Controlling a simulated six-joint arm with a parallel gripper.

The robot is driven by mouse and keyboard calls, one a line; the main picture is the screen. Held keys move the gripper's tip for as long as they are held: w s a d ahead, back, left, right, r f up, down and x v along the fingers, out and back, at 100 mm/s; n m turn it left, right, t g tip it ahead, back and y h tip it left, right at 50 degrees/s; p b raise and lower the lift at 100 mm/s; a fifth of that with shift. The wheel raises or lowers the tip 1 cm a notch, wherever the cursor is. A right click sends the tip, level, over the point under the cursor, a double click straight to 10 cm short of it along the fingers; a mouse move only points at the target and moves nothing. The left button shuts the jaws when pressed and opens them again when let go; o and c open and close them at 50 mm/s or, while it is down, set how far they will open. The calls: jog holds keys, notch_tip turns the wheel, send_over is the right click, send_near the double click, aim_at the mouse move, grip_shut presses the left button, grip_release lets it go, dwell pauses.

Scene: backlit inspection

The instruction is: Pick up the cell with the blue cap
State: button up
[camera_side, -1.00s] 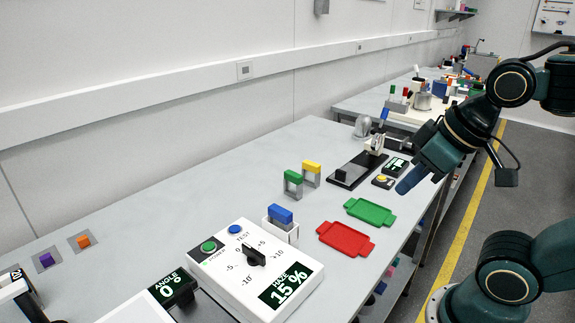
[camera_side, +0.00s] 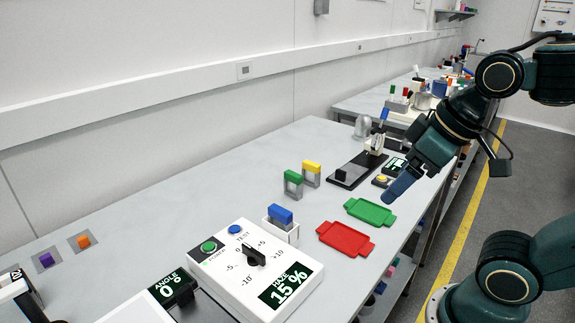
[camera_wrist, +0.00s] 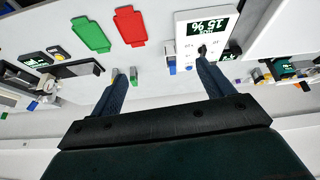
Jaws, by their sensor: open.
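The cell with the blue cap (camera_side: 280,213) stands in a white holder (camera_side: 290,233) on the grey bench, behind the control box. In the wrist view its blue cap (camera_wrist: 172,69) shows between my finger tips, nearer the right finger. Its lower body is hidden by the holder. My gripper (camera_side: 392,198) is open and empty, well to the right of the cell, above the bench's right edge beyond the green tray. In the wrist view my gripper's fingers (camera_wrist: 160,72) are spread wide with nothing between them in contact.
Cells with a green cap (camera_side: 293,177) and a yellow cap (camera_side: 311,167) stand behind the blue one. A red tray (camera_side: 345,238) and a green tray (camera_side: 369,212) lie to its right. The control box (camera_side: 255,270) stands in front. Open bench lies to the left.

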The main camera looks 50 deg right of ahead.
jog(key=w+r+n+g, duration=0.25)
jog(key=w+n, duration=0.55)
jog(key=w, duration=0.4)
jog(key=n+g, duration=0.3)
jog(key=n, duration=0.6)
send_over(280, 210)
notch_tip(280, 210, down, 7)
jog(key=shift+w+d, duration=0.15)
jog(key=shift+f, duration=4.35)
jog(key=shift+f, duration=0.1)
jog(key=shift+f, duration=2.45)
jog(key=shift+c, duration=0.2)
